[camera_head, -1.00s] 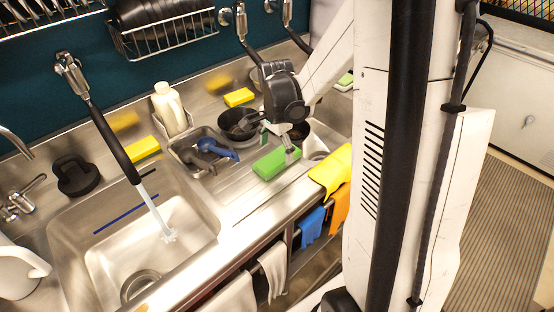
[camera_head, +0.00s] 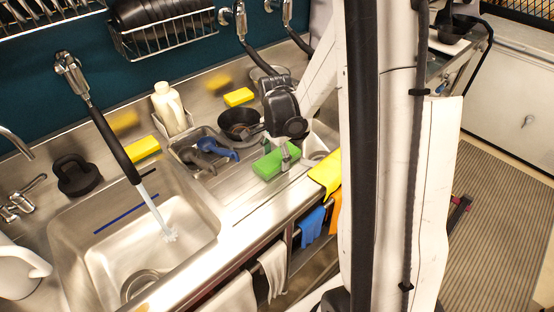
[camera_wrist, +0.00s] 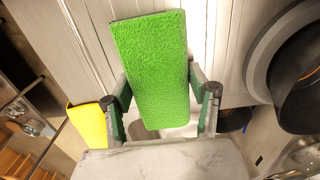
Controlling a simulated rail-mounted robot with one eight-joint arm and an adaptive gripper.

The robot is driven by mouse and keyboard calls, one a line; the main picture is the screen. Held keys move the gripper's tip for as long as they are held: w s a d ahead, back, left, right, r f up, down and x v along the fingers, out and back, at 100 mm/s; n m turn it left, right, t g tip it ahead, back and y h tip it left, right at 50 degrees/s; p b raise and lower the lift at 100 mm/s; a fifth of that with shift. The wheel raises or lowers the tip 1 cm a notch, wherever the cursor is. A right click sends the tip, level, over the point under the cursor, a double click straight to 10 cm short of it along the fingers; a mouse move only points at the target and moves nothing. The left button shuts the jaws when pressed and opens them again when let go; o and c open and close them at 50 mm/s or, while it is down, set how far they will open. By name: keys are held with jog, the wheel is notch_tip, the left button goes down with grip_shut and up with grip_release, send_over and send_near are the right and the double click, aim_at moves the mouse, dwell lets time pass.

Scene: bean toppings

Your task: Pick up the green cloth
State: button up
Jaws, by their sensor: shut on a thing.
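The green cloth (camera_head: 267,166) looks like a thick, textured rectangular block. It is on the steel drainboard right of the sink, and whether it touches the surface cannot be told. In the wrist view the green cloth (camera_wrist: 152,60) lies lengthwise between the two fingers. My gripper (camera_wrist: 160,85) is shut on it, one finger at each long side. In the head view my gripper (camera_head: 284,157) is at the cloth's right part, with the dark wrist above it partly hiding the area.
A yellow cloth (camera_head: 326,172) hangs over the counter's front edge, close to the right. A black pan (camera_head: 236,122) and a tray with blue-handled brushes (camera_head: 222,152) stand behind and left. The sink basin (camera_head: 110,262) has running water.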

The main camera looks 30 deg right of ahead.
aim_at(276, 157)
jog(key=shift+r, duration=0.1)
jog(key=shift+c, duration=0.3)
jog(key=shift+r, duration=0.8)
notch_tip(276, 157, up, 3)
jog(key=shift+s+a+f, duration=0.1)
jog(key=shift+a+f, duration=0.05)
jog(key=shift+f, duration=0.05)
jog(key=s+a+r, duration=0.6)
jog(key=a, duration=0.3)
jog(key=shift+a+r, duration=0.3)
jog(key=shift+a, duration=0.05)
